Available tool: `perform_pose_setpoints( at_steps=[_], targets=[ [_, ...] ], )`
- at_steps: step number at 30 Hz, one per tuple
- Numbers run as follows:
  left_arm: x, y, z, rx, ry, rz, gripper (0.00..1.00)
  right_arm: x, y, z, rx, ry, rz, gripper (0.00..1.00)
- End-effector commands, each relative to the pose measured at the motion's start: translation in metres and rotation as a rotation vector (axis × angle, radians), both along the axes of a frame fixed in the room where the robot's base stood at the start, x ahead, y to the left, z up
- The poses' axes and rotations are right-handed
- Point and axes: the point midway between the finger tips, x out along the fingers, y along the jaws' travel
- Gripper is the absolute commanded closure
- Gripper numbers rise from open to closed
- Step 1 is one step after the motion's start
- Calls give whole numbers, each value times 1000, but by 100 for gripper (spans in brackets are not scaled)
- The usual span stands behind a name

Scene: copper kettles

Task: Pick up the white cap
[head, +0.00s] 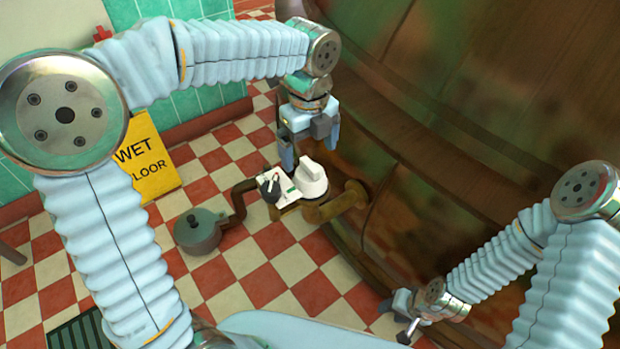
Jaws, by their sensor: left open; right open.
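The white cap (312,181), with a raised ridge on top, sits at the right end of a white plate (281,189) above a brass pipe (333,207). My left gripper (295,156) points down just above and behind the cap, with its fingers apart and nothing seen between them. It looks close to the cap, but I cannot tell whether they touch. My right gripper (403,318) is low at the bottom right, near the kettle wall and away from the cap. It is open, and its fingers are small and partly hard to make out.
A large copper kettle (480,110) fills the right side. A dark knob (268,187) sits left of the cap. A dark pipe joins a grey-green round pot (197,231). A yellow wet floor sign (152,160) stands at left. Checkered floor (262,285) is clear in front.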

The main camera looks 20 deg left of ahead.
Motion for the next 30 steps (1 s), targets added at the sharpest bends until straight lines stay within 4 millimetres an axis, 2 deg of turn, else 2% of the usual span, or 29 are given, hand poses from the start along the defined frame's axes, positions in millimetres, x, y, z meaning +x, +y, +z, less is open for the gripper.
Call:
perform_pose_setpoints(
  at_steps=[5,12,15,21,23,30],
  targets=[
    [1,0,-15,0,0,1,3,0,-1,-3,-1,-1,-2,57],
    [5,0,-53,0,1,2,3,1,-3,-11,-4,-3,-6,57],
    [5,-1,-59,-1,0,2,3,1,-4,-11,-5,-3,-7,57],
    [5,-1,-60,-1,-1,2,3,1,-4,-11,-5,-3,-7,57],
    [5,-1,-60,-1,-1,2,9,1,-4,-11,-5,-3,-7,57],
    [5,-1,-59,-1,-2,2,46,1,-4,-11,-5,-3,-7,57]
  ],
)
